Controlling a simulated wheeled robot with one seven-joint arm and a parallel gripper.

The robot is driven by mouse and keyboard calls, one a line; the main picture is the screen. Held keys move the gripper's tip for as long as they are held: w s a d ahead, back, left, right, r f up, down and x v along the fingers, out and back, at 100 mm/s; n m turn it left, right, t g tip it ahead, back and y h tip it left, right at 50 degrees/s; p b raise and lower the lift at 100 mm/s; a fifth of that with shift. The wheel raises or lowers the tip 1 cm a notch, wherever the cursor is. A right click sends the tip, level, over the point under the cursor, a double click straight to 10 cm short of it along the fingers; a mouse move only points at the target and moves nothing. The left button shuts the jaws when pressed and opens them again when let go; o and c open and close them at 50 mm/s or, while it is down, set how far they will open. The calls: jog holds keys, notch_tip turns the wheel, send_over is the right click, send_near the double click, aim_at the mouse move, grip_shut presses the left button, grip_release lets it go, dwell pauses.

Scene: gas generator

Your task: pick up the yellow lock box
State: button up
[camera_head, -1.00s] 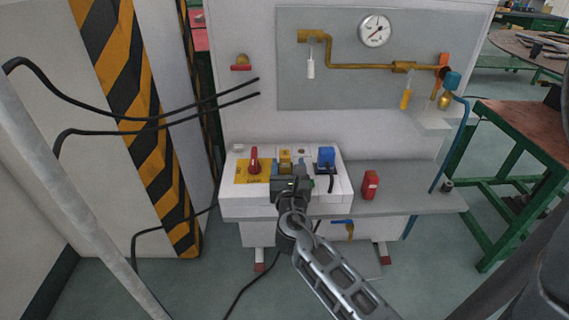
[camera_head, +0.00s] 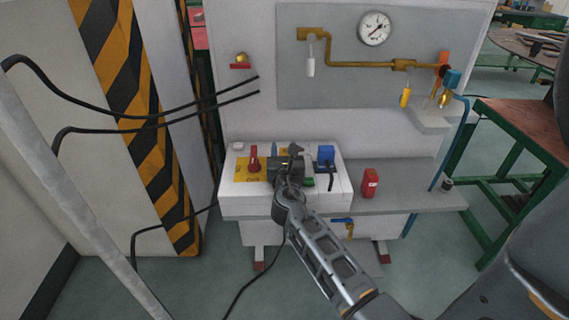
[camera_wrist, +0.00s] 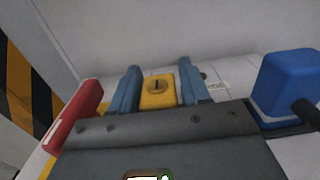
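The yellow lock box (camera_wrist: 158,92), with a dark slot on top, sits on the white panel in the wrist view. The two blue fingers of my gripper (camera_wrist: 160,84) stand on either side of it. They are open, with the box between them; a small gap shows on the right, and contact on the left cannot be told.
A red switch handle (camera_head: 254,158) on a yellow plate stands close left of my gripper. A blue plug-like block (camera_head: 326,156) with a black cable stands close right. A red block (camera_head: 370,183) is on the grey shelf (camera_head: 415,202). Pipes and a gauge (camera_head: 374,28) are on the wall behind.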

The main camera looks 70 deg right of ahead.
jog(key=c, duration=0.7)
grip_shut()
jog(key=shift+r, duration=0.1)
